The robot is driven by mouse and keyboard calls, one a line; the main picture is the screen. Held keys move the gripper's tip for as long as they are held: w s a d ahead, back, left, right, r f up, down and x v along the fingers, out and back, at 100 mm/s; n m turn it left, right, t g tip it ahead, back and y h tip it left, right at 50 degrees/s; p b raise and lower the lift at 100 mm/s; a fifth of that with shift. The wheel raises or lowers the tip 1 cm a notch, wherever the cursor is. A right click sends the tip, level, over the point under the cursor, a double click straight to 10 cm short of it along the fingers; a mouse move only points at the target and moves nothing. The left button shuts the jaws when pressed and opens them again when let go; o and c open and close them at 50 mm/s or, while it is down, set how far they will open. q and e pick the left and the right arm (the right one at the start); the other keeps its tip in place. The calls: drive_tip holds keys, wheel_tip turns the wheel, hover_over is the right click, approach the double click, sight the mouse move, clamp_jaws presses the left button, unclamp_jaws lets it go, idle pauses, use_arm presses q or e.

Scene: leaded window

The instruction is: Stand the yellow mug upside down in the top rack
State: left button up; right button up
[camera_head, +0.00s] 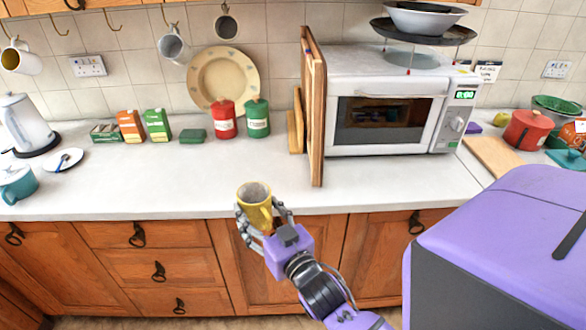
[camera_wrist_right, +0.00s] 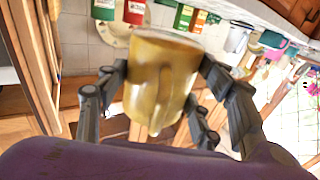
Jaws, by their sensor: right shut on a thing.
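The yellow mug (camera_head: 254,193) is held in my right gripper (camera_head: 264,214), in front of the worktop edge. Its open mouth faces up and a little toward the head camera, and its handle is on the near side. In the right wrist view the mug (camera_wrist_right: 157,80) sits between the spread fingers of the right gripper (camera_wrist_right: 160,92), which are closed around its sides. My left gripper is not in view. No top rack shows in either view.
The white worktop (camera_head: 180,190) is clear at its front. Wooden boards (camera_head: 317,110) stand beside the microwave (camera_head: 390,105). Red (camera_head: 223,120) and green (camera_head: 257,118) canisters, a plate (camera_head: 222,75) and small boxes stand at the back. Mugs hang from hooks above. Drawers (camera_head: 155,268) are below.

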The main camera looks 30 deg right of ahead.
drive_tip(key=w+d+m+h, duration=0.1)
drive_tip(key=w+d+h, duration=0.1)
drive_tip(key=w+d, duration=0.9)
drive_tip(key=d+f+b, duration=0.1)
drive_tip(key=s+d+f+b, duration=0.1)
drive_tip(key=f, duration=0.1)
drive_tip(key=d+f, duration=0.1)
drive_tip(key=shift+s+f+b, duration=0.2)
drive_tip(key=shift+s+b, duration=0.1)
drive_tip(key=shift+b, duration=0.1)
drive_tip(key=shift+f+b, duration=0.3)
drive_tip(key=shift+f, duration=0.35)
drive_tip(key=shift+w+b, duration=0.1)
drive_tip(key=shift+b, duration=0.2)
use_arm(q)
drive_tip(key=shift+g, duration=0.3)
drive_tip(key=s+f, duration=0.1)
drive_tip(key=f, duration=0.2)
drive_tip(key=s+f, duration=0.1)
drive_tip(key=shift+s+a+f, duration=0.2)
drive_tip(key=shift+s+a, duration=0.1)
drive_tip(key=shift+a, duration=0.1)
use_arm(e)
drive_tip(key=shift+f, duration=0.2)
